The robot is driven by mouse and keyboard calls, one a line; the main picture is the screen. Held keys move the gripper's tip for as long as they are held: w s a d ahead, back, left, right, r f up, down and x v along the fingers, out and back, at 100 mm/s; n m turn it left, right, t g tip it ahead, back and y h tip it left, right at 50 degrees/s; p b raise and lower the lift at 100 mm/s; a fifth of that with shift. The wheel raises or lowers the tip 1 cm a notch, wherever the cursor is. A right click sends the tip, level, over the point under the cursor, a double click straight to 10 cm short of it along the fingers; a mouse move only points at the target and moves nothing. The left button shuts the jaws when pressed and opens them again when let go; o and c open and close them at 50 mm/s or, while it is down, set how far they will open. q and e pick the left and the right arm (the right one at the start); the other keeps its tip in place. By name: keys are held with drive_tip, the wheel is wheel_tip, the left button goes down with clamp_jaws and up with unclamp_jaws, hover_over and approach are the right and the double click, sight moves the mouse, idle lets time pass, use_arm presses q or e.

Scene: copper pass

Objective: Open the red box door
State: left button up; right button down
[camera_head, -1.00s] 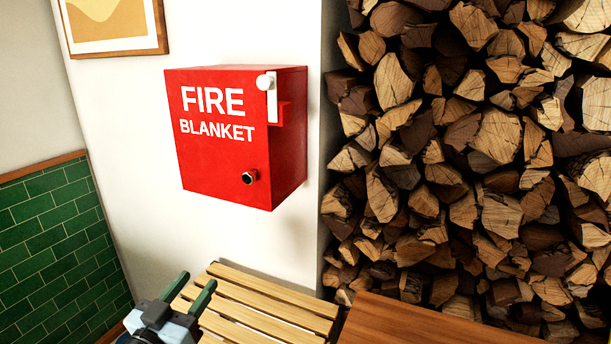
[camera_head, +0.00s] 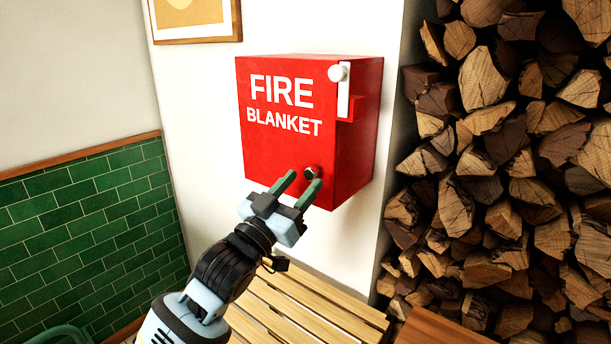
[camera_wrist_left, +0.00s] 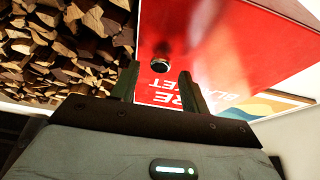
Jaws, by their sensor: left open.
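The red box (camera_head: 275,140) is fixed to the white wall, with "FIRE BLANKET" in white on its front. A white latch lever (camera_head: 343,90) with a round knob sits at its upper right edge. A small dark round knob (camera_head: 312,173) is low on the front. The front looks closed. My left gripper (camera_head: 299,186) is open, its green fingertips just below and beside the dark knob. In the left wrist view the knob (camera_wrist_left: 159,65) lies just beyond the open fingers (camera_wrist_left: 157,87), apparently not between them. My right gripper is not in view.
A slatted wooden bench (camera_head: 300,305) stands below the box. Stacked firewood (camera_head: 510,170) fills the right side. A framed picture (camera_head: 195,18) hangs at upper left, above green tiles (camera_head: 90,220). The wall left of the box is clear.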

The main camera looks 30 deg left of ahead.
use_arm(q)
drive_tip(key=shift+x, duration=1.25)
clamp_jaws()
